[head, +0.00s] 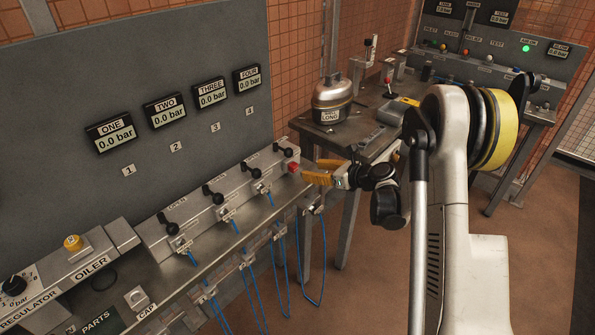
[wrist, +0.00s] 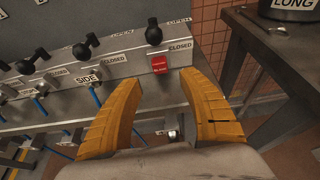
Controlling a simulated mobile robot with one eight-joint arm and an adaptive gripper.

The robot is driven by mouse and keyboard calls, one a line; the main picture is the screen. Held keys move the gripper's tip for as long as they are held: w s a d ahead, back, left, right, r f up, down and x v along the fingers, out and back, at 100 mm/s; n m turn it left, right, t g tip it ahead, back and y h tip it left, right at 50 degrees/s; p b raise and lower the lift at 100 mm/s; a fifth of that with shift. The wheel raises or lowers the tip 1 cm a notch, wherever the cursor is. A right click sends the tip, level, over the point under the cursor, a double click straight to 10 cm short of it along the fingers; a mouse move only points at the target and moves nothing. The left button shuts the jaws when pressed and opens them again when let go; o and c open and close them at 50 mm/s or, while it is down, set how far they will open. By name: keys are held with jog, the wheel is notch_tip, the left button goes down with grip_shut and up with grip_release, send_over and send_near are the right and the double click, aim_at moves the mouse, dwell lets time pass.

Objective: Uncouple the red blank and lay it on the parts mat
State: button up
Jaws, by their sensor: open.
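The red blank (head: 293,167) is on the fourth, far-right outlet of the manifold bench, below the gauge marked FOUR. In the wrist view the red blank (wrist: 159,63), with white lettering, shows just beyond and between the fingertips. My gripper (head: 315,174) is open with its orange fingers pointing at the blank. In the wrist view the gripper (wrist: 161,70) has a clear gap between its fingers, with nothing in it; I cannot tell whether they touch the blank. The dark parts mat (head: 117,318) lies at the lower left, partly cut off by the frame edge.
Black valve levers (head: 209,192) stand along the manifold, with blue hoses (head: 285,260) hanging below. A table (head: 330,131) with a metal tank (head: 332,100) stands right of the bench.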

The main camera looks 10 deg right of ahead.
aim_at(296, 168)
jog(key=shift+w+a+f, duration=0.1)
dwell(0.3)
jog(key=b+x, duration=0.1)
jog(key=x, duration=0.6)
jog(key=shift+f, duration=0.15)
jog(key=shift+b+x, duration=0.4)
jog(key=shift+x, duration=0.4)
jog(key=shift+b, duration=0.4)
dwell(0.4)
grip_shut()
dwell(0.4)
jog(key=shift+s+d+b, duration=0.35)
jog(key=shift+s+d, duration=0.55)
jog(key=shift+s, duration=0.3)
jog(key=shift+s+d+b, duration=0.35)
jog(key=shift+s+d, duration=0.55)
jog(key=shift+s, duration=0.3)
